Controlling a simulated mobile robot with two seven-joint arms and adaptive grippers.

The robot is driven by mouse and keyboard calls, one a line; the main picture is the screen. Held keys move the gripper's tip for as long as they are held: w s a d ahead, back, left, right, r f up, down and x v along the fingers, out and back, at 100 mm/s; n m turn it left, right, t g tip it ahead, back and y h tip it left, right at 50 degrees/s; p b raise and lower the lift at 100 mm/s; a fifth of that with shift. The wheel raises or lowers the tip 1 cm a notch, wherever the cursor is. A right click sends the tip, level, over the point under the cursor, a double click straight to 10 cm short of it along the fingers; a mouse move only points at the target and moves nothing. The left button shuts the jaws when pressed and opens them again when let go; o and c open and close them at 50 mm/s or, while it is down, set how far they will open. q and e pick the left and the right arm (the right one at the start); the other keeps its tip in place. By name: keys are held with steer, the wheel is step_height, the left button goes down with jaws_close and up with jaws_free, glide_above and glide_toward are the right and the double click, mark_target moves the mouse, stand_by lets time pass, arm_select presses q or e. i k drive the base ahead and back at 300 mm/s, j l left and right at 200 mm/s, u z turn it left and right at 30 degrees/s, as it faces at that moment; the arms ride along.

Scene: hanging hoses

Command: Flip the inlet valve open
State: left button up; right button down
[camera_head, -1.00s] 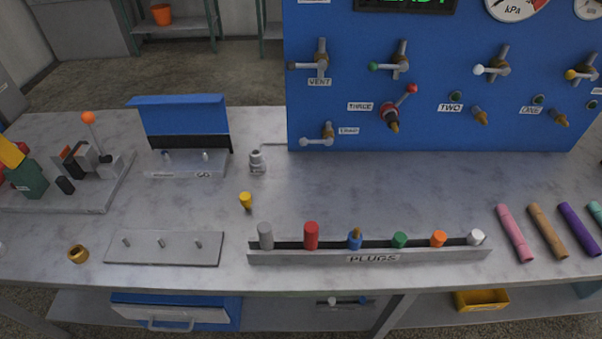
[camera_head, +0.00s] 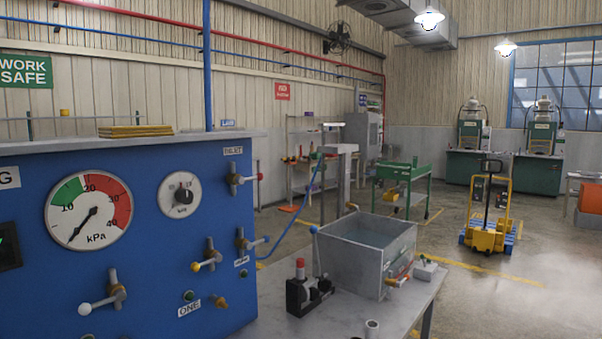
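The inlet valve (camera_head: 236,179) sits high near the right edge of the blue panel (camera_head: 150,210), under a small label that appears to read INLET. It has a grey metal body, and its lever carries a red tip that points to the right. Neither of my grippers is in view.
Below it is a blue-tipped valve (camera_head: 248,242); a yellow-tipped valve (camera_head: 207,257) and a white-tipped valve (camera_head: 106,295) are further left. A pressure gauge (camera_head: 88,212) is on the panel. A grey water tank (camera_head: 365,258) stands on the bench to the right.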

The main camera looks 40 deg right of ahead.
mark_target(240, 179)
steer(key=l, duration=0.55)
steer(key=i+l+z, duration=0.1)
steer(key=l, duration=0.45)
steer(key=i+l+z, duration=0.1)
steer(key=l, duration=0.45)
steer(key=i+l, duration=0.1)
steer(key=l, duration=0.45)
steer(key=z, duration=0.65)
steer(key=k+l, duration=0.05)
